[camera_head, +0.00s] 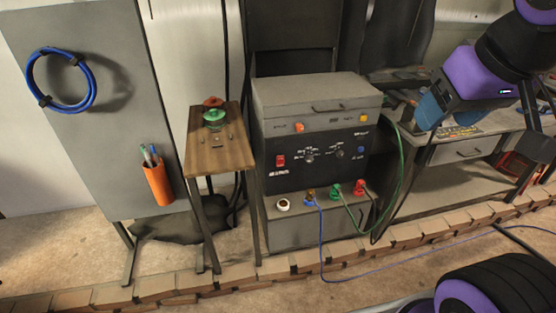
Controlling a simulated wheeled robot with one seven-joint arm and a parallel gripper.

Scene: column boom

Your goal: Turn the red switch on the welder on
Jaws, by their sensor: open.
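The welder (316,125) is a grey box with a dark front panel, standing on a grey base in the middle of the view. Its red switch (281,161) sits at the left of the dark panel, left of the round black knobs. The switch is small, and I cannot tell which way it is tipped. Nothing covers it. My purple and black arm comes in at the upper right. My gripper (478,98) is there, open, over the workbench and well to the right of the welder, apart from the switch. Its fingertips are hard to make out.
A wooden stand (218,152) with red and green items is left of the welder. Coloured plugs and a blue cable (322,255) are below the panel. A workbench (455,150) stands at right. A low brick edging (240,275) crosses the floor in front.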

